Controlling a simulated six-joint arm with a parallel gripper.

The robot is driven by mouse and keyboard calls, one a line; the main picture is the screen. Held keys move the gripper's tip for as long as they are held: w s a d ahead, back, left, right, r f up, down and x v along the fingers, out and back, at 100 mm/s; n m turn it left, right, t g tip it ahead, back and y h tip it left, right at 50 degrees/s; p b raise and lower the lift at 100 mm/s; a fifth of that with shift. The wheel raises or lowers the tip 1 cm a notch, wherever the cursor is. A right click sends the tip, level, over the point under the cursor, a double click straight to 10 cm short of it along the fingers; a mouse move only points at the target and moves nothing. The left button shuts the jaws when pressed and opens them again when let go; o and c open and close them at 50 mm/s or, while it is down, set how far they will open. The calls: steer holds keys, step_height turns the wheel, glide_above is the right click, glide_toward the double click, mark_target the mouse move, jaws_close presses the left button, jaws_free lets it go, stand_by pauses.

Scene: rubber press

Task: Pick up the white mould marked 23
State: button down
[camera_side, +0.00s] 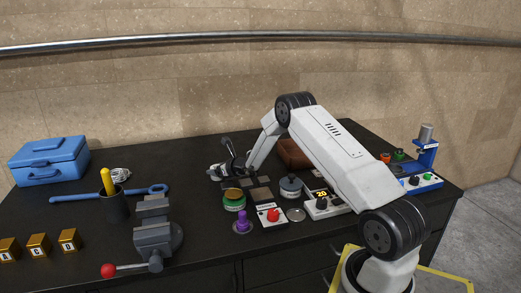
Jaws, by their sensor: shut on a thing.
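My gripper (226,165) is low over the middle of the dark bench, left of the brown box, at the end of my bent arm. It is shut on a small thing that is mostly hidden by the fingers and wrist. A pale piece at its left side looks like the white mould (214,171). No number 23 can be read at this size, and I cannot tell whether the piece touches the bench.
Close in front are a green-and-brown round tin (234,201), a purple knob piece (242,223), a red button box (271,216) and a lidded grey pot (290,187). A vice (155,235) stands front left. A blue press (424,160) stands right.

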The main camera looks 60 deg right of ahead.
steer(key=shift+r, duration=0.2)
steer(key=shift+r, duration=0.4)
steer(key=s+a+r, duration=0.2)
steer(key=s+r, duration=0.4)
steer(key=s+a+r, duration=0.3)
steer(key=s+r, duration=0.3)
steer(key=shift+s+a, duration=0.3)
steer(key=shift+s, duration=0.1)
steer(key=shift+a, duration=0.15)
stand_by(0.3)
